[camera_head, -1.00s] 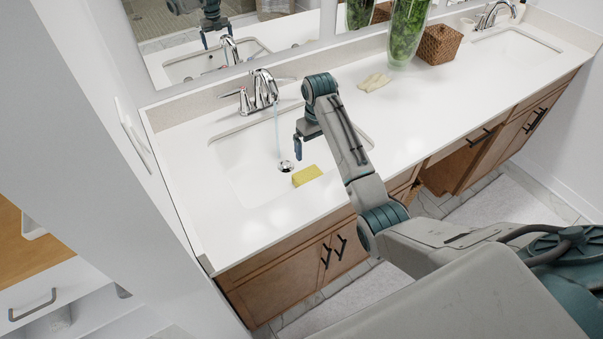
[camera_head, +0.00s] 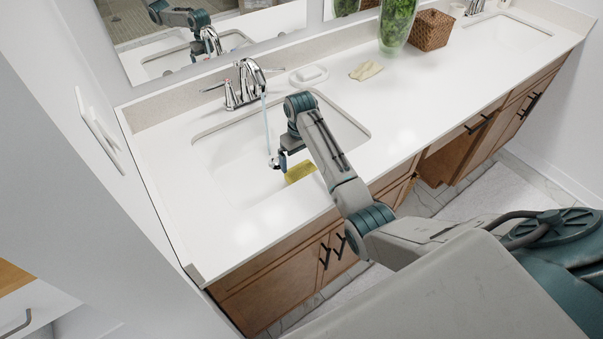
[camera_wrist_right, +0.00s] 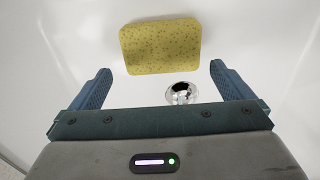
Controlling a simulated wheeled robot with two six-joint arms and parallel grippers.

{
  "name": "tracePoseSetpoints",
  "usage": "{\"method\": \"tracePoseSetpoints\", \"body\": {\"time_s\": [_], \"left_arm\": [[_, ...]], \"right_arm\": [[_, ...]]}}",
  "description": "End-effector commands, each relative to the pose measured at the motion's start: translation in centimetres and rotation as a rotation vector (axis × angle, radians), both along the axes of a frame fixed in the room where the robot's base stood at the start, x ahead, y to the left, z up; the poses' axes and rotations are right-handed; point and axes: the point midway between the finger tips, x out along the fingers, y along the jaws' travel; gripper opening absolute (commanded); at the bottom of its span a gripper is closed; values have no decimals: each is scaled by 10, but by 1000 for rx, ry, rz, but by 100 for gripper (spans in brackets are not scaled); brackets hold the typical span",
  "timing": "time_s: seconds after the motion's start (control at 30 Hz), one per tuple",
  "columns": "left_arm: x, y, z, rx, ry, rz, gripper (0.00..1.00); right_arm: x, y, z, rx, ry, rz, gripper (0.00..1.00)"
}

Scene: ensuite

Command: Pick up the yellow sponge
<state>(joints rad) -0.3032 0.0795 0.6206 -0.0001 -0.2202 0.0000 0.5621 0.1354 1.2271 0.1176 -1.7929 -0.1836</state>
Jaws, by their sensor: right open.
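The yellow sponge (camera_head: 300,172) lies in the left sink basin (camera_head: 237,178), near the front side, partly behind my arm in the head view. In the right wrist view the sponge (camera_wrist_right: 161,46) lies flat on the white basin, just beyond the fingertips and roughly centred between them. My right gripper (camera_head: 279,160) is down over the basin beside the sponge. The wrist view shows my right gripper (camera_wrist_right: 160,85) open and empty, with both blue fingers apart and nothing between them but the drain area. My left gripper is not in view.
Water runs from the chrome faucet (camera_head: 245,84) into the left basin near the drain (camera_wrist_right: 181,93). The front counter is clear.

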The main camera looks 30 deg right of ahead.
Motion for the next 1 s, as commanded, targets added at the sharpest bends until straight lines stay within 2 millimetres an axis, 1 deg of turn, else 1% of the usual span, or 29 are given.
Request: {"method": "tracePoseSetpoints", "body": {"time_s": [0.07, 0.23, 0.3, 0.4, 0.67, 0.77, 0.8, 0.83, 0.87, 0.9, 1.0], "left_arm": [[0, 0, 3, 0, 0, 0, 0], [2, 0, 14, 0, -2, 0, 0], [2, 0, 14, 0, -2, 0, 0], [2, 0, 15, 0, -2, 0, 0], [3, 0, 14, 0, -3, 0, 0], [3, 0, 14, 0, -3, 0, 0], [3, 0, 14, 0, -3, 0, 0], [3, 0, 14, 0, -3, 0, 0], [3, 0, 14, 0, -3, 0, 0], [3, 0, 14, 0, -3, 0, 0], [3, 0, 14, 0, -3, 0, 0]], "right_arm": [[0, 1, -5, 0, 1, 0, 100], [1, 3, -29, 0, 4, 0, 100], [1, 3, -41, 0, 3, 0, 100], [1, 3, -50, 0, 1, 1, 100], [1, 3, -53, -1, -1, 1, 100], [1, 3, -53, -1, -1, 1, 82], [1, 3, -53, -1, -1, 1, 74], [1, 3, -53, -1, -1, 1, 69], [1, 3, -53, -1, -1, 1, 69], [1, 3, -53, -1, -1, 1, 65], [2, 3, -53, -1, -1, 1, 65]]}}
